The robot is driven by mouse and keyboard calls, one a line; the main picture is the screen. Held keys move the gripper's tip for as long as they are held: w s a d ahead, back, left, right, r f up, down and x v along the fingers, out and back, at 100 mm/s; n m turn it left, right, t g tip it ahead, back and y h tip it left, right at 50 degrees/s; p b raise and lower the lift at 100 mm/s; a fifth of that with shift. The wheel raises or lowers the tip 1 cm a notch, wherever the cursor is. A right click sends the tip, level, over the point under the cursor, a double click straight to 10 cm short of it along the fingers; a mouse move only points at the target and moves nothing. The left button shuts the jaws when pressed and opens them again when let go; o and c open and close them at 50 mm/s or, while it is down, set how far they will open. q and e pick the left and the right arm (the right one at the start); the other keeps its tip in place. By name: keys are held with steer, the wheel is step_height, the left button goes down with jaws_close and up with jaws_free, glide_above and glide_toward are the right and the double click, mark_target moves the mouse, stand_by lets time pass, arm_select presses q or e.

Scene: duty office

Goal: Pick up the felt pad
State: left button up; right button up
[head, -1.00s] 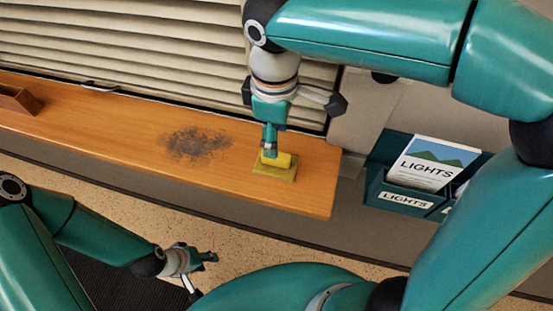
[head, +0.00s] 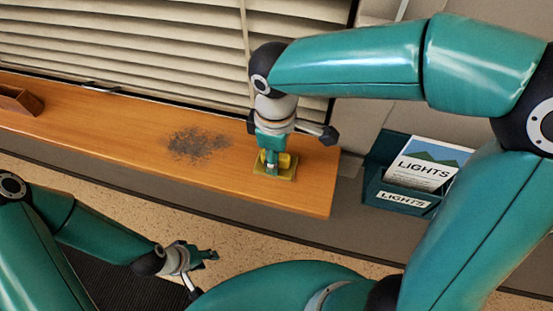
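The felt pad (head: 288,173) looks like a flat olive-yellow block with a brighter yellow raised part on top. It lies on the wooden sill (head: 100,127) near its right end. My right gripper (head: 272,168) points down at the pad, with its fingers at the raised yellow part. The fingers hide part of that raised part, and I cannot tell whether they are closed on it. My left gripper (head: 208,255) is low in the view, away from the sill and the pad. Its fingers are too small to read.
A dark smudge (head: 198,144) marks the sill left of the pad. A small brown box (head: 18,100) stands at the sill's far left. Slatted blinds (head: 150,45) rise behind the sill. A teal holder (head: 385,190) with "LIGHTS" leaflets (head: 425,165) is on the wall at right.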

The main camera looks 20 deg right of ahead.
jaws_close()
steer(key=shift+r, duration=0.1)
step_height(320, 180, up, 20)
steer(key=shift+p, duration=0.3)
stand_by(0.3)
steer(key=shift+c, duration=1.6)
jaws_free()
jaws_close()
